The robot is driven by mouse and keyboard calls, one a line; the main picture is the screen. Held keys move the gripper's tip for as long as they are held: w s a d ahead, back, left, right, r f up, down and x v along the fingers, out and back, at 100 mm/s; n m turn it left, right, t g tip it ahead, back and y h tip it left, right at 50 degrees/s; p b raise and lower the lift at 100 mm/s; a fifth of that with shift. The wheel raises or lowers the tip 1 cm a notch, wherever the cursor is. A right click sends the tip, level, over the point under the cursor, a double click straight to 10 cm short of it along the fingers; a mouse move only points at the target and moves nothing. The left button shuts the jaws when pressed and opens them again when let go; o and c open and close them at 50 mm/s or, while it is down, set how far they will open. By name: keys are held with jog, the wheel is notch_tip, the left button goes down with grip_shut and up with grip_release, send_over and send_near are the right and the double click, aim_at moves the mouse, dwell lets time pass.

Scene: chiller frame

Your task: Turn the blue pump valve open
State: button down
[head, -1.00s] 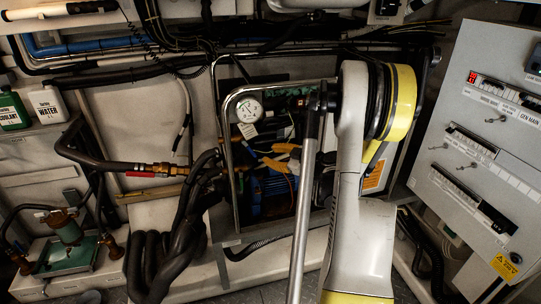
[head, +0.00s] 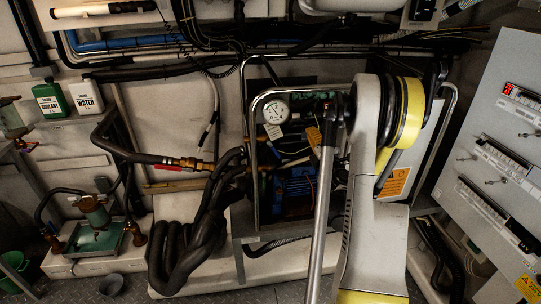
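A blue pump body (head: 297,187) sits low inside the metal-tube chiller frame (head: 252,150), left of my arm. I cannot make out a separate blue valve handle on it; the area is dark and partly covered by my arm. A round white gauge (head: 275,111) with a paper tag stands above the pump. My arm (head: 372,215), white with a yellow band, crosses in front of the right part of the frame. My gripper cannot be made out in this view.
A brass fitting with a red lever (head: 172,168) joins a black hose at the left. Thick black hoses (head: 190,250) coil before the frame's left side. A grey switch panel (head: 490,160) stands close on the right. Coolant (head: 49,100) and water (head: 87,98) bottles sit on a shelf.

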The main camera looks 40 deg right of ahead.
jog(key=w+a+f+n+y, duration=0.2)
jog(key=a+f+n+y, duration=0.1)
jog(key=a, duration=0.1)
jog(key=n+g+y, duration=0.2)
jog(key=n+y, duration=0.1)
jog(key=y, duration=0.1)
send_near(274, 150)
notch_tip(274, 150, down, 2)
jog(key=a, duration=0.1)
jog(key=a+b+x, duration=0.1)
jog(key=b+x, duration=0.1)
jog(key=x, duration=0.8)
jog(key=shift+w+d, duration=0.25)
jog(key=shift+w, duration=0.05)
jog(key=shift+d+n, duration=0.25)
jog(key=shift+n, duration=0.15)
